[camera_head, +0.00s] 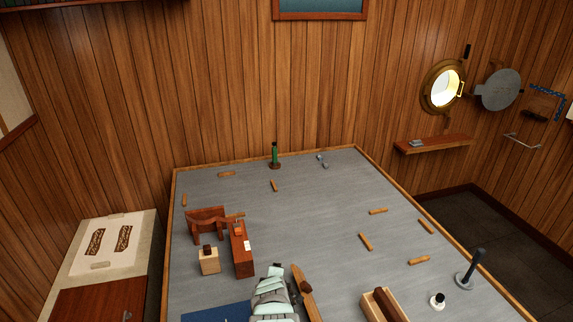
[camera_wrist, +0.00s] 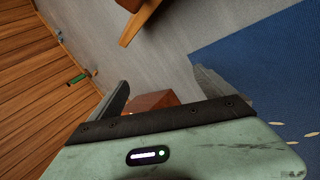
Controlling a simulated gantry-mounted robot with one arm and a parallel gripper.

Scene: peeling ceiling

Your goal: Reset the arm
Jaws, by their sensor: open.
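My gripper (camera_wrist: 163,84) is open in the wrist view, its two dark fingers spread apart above the pale green housing. A reddish-brown wooden block (camera_wrist: 150,102) shows between the fingers, partly hidden by the housing; I cannot tell how far below it lies. I see no thing held. In the head view my pale green arm end (camera_head: 272,292) is at the bottom centre, over the grey tabletop (camera_head: 320,210). Its fingers cannot be made out there.
Left of my arm stand a reddish wooden stand (camera_head: 207,222), an upright-sided wooden box (camera_head: 242,250) and a small block (camera_head: 208,260). A long wooden piece (camera_head: 306,292) lies close on the right. A blue mat (camera_head: 215,312) is in front. The table's middle is mostly clear.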

